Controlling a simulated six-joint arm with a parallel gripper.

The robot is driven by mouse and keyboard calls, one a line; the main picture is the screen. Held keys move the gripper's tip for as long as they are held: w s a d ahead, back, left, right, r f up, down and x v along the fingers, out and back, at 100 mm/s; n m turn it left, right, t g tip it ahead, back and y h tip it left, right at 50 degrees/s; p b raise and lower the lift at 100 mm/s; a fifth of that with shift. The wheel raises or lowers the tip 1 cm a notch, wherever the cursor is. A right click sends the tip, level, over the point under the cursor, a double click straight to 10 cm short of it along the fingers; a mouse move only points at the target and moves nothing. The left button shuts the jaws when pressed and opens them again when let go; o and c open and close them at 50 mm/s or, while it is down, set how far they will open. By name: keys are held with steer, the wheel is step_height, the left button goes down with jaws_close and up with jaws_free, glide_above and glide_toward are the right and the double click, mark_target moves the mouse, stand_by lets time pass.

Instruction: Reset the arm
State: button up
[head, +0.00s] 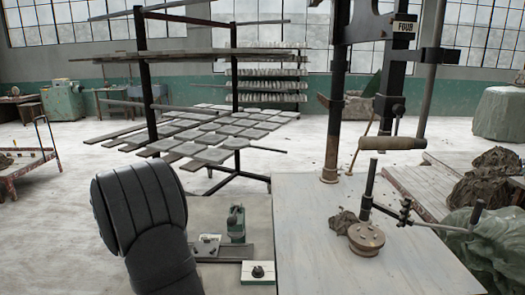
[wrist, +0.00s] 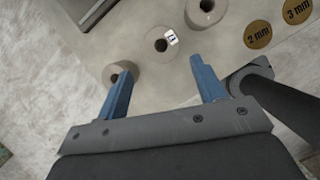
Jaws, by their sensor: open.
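My gripper (wrist: 161,68) shows in the wrist view with its two blue fingers spread wide apart and nothing between them. It points down at a beige work surface (wrist: 120,35). Three grey-brown rings with holes lie there in a slanting row: one ring (wrist: 112,70) is partly hidden behind the left finger, a middle ring (wrist: 157,48) carries a small white tag, and a far ring (wrist: 199,15) is cut by the top edge. I cannot tell whether the left finger touches its ring. In the head view my dark arm stands at the lower left; its fingers do not show there.
Round tan labels reading 2 mm (wrist: 258,35) and 3 mm (wrist: 297,11) lie right of the rings. In the head view a green device (head: 236,222) and a knobbed box (head: 258,272) stand right of my arm. A pale board (head: 300,215) bears a clay lump (head: 345,222) and a round metal fixture (head: 366,238).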

steer(key=x, duration=1.1)
steer(key=shift+d+f, duration=0.1)
steer(key=shift+f, duration=0.05)
steer(key=shift+w+f, duration=0.15)
steer(key=shift+f, duration=0.05)
step_height(320, 180, up, 10)
steer(key=shift+r, duration=0.2)
steer(key=w+d+r, duration=0.1)
steer(key=w+d, duration=0.4)
steer(key=w, duration=0.6)
steer(key=r, duration=0.1)
glide_above(209, 245)
steer(key=s, duration=0.1)
steer(key=f, duration=1)
steer(key=shift+s+a, duration=0.2)
steer(key=shift+a, duration=0.05)
steer(key=v, duration=0.3)
steer(key=shift+w+r, duration=0.1)
steer(key=shift+r, duration=0.15)
steer(key=shift+v, duration=0.95)
steer(key=shift+w+d, duration=0.1)
